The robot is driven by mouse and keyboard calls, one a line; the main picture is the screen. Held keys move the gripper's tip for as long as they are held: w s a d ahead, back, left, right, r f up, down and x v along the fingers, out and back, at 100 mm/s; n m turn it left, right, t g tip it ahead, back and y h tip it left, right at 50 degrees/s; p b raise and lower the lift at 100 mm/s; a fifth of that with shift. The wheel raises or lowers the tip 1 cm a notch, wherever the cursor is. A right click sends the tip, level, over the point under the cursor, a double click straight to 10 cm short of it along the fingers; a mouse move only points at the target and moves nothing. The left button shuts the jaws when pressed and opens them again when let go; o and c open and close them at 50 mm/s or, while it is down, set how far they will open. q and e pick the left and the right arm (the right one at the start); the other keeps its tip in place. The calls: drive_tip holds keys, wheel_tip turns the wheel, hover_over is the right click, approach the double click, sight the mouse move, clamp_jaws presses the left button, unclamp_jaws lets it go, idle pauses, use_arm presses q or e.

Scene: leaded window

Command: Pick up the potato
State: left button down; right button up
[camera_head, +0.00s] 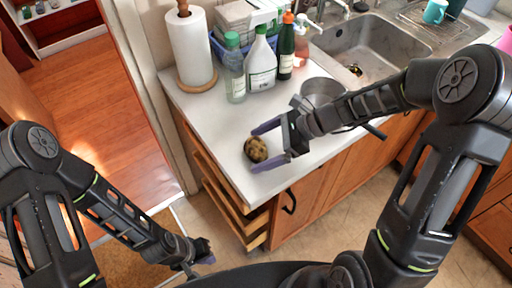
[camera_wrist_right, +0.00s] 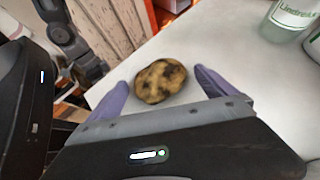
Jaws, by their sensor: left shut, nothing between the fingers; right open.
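The potato (camera_head: 256,149) is brown with dark patches and lies on the white countertop near its left front corner. In the right wrist view the potato (camera_wrist_right: 160,81) sits between and slightly beyond the two purple fingertips. My right gripper (camera_head: 261,147) is open, with one finger on the far side of the potato and one on the near side. It also shows in the right wrist view (camera_wrist_right: 160,85). I cannot tell whether either finger touches the potato. My left gripper (camera_head: 207,252) is shut and empty, low over the floor left of the cabinet.
A paper towel roll (camera_head: 190,48), a clear green-capped bottle (camera_head: 234,75), a white bottle (camera_head: 262,64) and a dark green bottle (camera_head: 287,48) stand behind the potato. Drawers (camera_head: 222,190) below the counter are partly open.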

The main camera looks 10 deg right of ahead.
idle(0.4)
drive_tip(key=c, duration=1.5)
